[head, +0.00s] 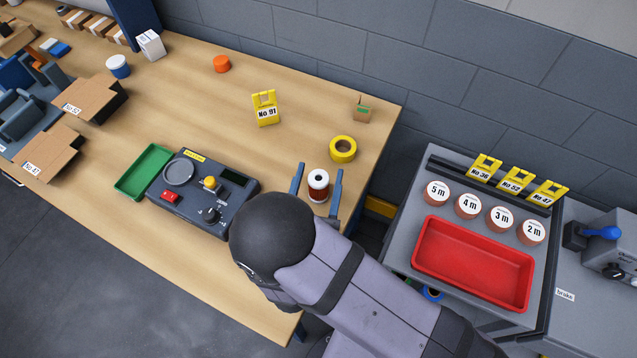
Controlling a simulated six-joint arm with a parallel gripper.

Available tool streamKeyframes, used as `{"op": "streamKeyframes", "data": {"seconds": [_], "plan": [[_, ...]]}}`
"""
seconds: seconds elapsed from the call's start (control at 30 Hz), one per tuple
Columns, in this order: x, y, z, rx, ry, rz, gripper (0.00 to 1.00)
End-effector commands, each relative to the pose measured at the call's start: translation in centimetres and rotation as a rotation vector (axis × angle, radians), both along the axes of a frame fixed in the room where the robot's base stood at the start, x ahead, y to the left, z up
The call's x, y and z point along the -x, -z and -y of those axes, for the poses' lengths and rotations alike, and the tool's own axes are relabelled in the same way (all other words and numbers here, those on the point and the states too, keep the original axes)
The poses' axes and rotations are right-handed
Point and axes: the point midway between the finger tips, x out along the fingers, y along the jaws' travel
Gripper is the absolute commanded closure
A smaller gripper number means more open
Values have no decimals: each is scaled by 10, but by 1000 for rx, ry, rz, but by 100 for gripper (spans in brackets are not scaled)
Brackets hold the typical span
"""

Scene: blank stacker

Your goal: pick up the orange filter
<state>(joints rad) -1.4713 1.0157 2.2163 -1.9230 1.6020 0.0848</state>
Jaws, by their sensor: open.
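A small orange round piece (221,64), the only plainly orange thing loose on the bench, lies near the back of the wooden bench (190,110). I take it for the orange filter, but it is too small to be sure. My gripper (318,170) is open, far to the right and front of it. Its two blue fingers stand on either side of a white-topped spool (318,181) with a dark reddish band. I cannot tell whether they touch the spool.
A yellow tape roll (342,149), a yellow No 91 sign (266,110) and a small carton (363,108) stand nearby. A control box (200,190) and green tray (144,170) lie to the left. A red tray (473,262) is on the right-hand table.

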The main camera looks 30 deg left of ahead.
Motion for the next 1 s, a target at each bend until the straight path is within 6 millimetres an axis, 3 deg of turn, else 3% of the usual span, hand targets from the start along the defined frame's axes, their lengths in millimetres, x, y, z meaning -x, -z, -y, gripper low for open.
{"op": "streamKeyframes", "data": {"seconds": [0.1,0.13,0.3,0.33,0.77,1.0], "plan": [[0,0,0,0,0,0,41],[0,0,0,0,0,0,46],[0,0,0,0,0,0,86],[0,0,0,0,0,0,88],[0,-3,0,-1,0,1,88],[0,-19,-1,-3,0,1,88]]}}
